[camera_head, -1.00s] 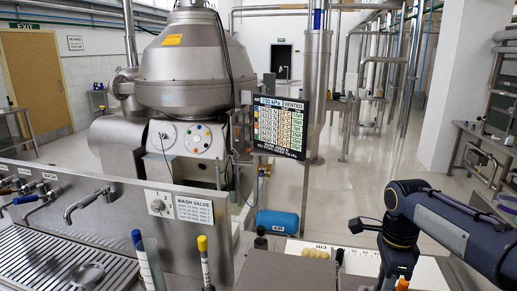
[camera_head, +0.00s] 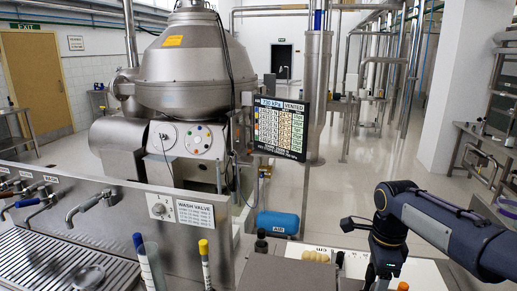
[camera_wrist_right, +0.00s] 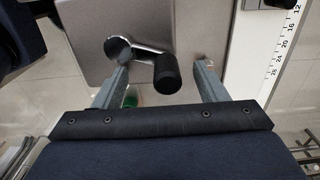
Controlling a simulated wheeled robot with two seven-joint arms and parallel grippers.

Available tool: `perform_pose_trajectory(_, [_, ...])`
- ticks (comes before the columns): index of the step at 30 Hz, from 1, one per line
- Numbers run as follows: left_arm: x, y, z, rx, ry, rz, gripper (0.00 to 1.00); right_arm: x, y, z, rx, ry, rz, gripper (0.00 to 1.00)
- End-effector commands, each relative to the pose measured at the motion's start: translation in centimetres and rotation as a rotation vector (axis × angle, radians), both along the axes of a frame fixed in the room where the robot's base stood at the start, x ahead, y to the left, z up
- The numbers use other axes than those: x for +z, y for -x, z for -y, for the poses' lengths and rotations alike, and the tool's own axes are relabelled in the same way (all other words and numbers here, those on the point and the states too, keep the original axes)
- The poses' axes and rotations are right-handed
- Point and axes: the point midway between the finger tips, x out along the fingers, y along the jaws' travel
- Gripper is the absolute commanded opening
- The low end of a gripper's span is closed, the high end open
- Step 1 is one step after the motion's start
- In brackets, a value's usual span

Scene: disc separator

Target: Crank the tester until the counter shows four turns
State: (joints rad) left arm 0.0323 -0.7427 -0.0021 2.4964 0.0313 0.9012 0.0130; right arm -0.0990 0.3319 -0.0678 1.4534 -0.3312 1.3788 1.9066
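The tester looks like a grey metal box (camera_head: 285,272) at the bottom middle of the head view, with a black upright knob (camera_head: 261,240) at its left. In the right wrist view the crank shows a round metal hub (camera_wrist_right: 118,50), a short metal arm and a black handle (camera_wrist_right: 167,73). My right gripper (camera_wrist_right: 163,78) is open, with one finger on each side of the handle and a visible gap to both. In the head view my right gripper (camera_head: 383,272) is at the lower right. No counter reading is visible. My left gripper is not in view.
A white ruler strip (camera_wrist_right: 275,50) lies right of the tester. Pale round pieces (camera_head: 315,256) sit behind the box. Marked tubes (camera_head: 148,265) and a yellow-capped stick (camera_head: 204,262) stand left. A wash sink (camera_head: 40,255) is at the far left.

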Motion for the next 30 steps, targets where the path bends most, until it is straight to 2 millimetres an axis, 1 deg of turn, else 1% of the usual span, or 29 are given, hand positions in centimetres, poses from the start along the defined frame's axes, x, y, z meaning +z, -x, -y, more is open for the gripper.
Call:
perform_pose_trajectory(1, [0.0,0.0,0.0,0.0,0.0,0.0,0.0,0.0,0.0,0.1,-0.001,0.001,0.0,0.73])
perform_pose_trajectory(3, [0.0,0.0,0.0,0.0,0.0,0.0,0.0,0.0,0.0,0.1,-0.001,0.001,0.0,0.8])
perform_pose_trajectory(17, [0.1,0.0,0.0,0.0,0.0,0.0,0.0,0.1,0.0,0.2,-0.002,0.003,-0.001,0.8])
perform_pose_trajectory(20, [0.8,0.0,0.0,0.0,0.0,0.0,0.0,0.9,0.0,0.2,-0.002,0.003,-0.001,0.8])
perform_pose_trajectory(30, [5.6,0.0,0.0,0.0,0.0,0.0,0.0,6.0,0.1,0.2,-0.002,0.003,-0.002,0.8])
